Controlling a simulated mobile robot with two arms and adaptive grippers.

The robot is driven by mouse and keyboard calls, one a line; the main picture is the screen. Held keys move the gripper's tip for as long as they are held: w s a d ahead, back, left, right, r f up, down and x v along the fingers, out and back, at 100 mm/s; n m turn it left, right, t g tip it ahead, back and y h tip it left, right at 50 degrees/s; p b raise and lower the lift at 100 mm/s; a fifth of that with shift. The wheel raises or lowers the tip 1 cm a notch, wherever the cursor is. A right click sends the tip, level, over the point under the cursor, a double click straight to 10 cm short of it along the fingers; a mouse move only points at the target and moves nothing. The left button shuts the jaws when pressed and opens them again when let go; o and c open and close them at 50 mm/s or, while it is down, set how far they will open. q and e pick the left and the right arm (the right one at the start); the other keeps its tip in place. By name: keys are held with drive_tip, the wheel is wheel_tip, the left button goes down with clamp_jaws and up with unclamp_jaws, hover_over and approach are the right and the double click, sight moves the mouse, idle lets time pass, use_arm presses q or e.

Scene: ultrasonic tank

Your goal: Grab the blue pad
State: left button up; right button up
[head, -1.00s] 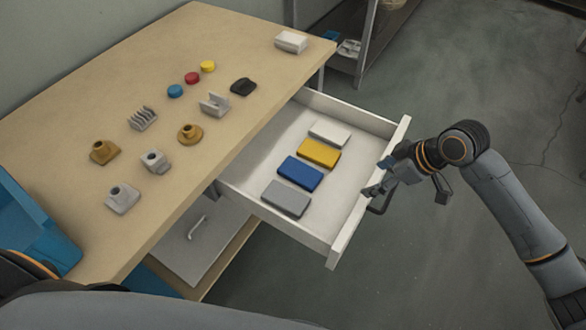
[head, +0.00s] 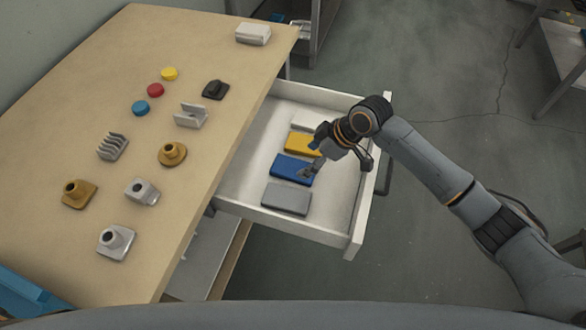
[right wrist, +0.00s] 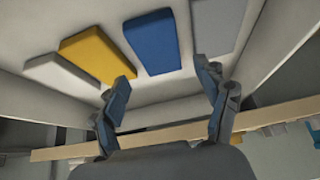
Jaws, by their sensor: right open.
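The blue pad (head: 291,166) lies flat in the open white drawer (head: 340,205), between a yellow pad (head: 299,143) and a grey pad (head: 286,198). In the head view my right gripper (head: 310,168) is over the drawer at the right end of the blue pad and covers part of it. In the right wrist view the blue pad (right wrist: 152,42) lies ahead of my right gripper (right wrist: 163,85), whose two fingers are spread apart with nothing between them. Whether a finger touches the pad cannot be told. My left gripper is not in view.
A white pad (head: 307,120) lies beyond the yellow one, partly behind my right arm. The drawer's front wall (head: 358,222) stands upright. The wooden table (head: 60,130) holds caps, fittings and a white box (head: 253,34).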

sight(294, 168)
drive_tip(key=x, duration=0.6)
drive_tip(key=shift+w+a+f, duration=0.2)
drive_tip(key=shift+a+f, duration=0.05)
drive_tip(key=shift+f, duration=0.05)
drive_tip(key=c, duration=0.6)
